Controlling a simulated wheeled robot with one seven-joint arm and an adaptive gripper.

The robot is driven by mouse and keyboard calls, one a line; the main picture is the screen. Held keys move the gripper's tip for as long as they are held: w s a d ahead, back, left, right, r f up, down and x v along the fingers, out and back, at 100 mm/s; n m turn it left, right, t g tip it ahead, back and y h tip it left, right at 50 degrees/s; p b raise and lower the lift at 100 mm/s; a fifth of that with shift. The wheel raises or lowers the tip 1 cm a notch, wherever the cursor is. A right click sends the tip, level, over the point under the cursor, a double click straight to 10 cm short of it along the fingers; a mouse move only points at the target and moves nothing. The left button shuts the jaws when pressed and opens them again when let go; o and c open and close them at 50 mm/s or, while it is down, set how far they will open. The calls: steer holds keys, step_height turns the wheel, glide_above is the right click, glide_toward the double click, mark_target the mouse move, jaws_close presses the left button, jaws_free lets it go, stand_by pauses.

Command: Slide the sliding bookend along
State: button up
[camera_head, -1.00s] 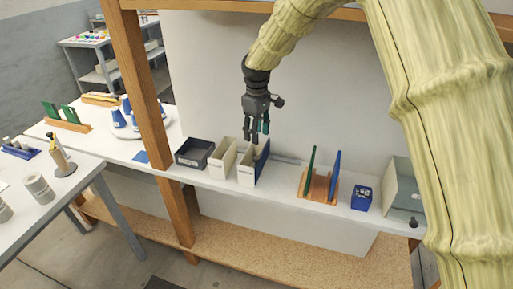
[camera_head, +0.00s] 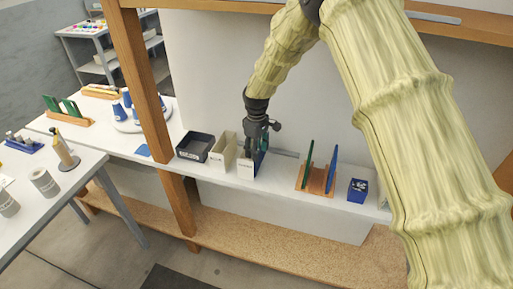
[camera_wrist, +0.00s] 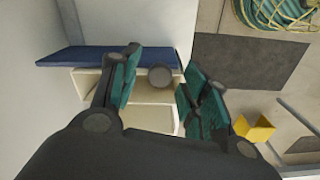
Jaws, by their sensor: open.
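The blue upright panel (camera_head: 262,158), which I take to be the sliding bookend, stands against the right side of a cream file box (camera_head: 245,168) on the white shelf. My gripper (camera_head: 254,152) points down just at the box and panel, partly hiding both. In the wrist view the open fingers (camera_wrist: 160,70) stand apart above the box and panel. A round grey knob (camera_wrist: 160,77) shows between them. I cannot tell whether the fingers touch anything.
A second cream file box (camera_head: 222,153) and a dark tray (camera_head: 194,147) stand to the left. A wooden rack with green and blue panels (camera_head: 317,180) and a blue box (camera_head: 357,190) stand to the right. Bare shelf lies between panel and rack.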

jaws_close()
steer(key=s+d, duration=0.3)
steer(key=d, duration=0.6)
steer(key=shift+d+b, duration=0.4)
steer(key=shift+s, duration=0.1)
jaws_free()
steer(key=shift+d, duration=0.2)
steer(key=shift+a, duration=0.2)
step_height(320, 180, up, 7)
steer(key=shift+r, duration=0.2)
steer(key=shift+d+f, duration=0.1)
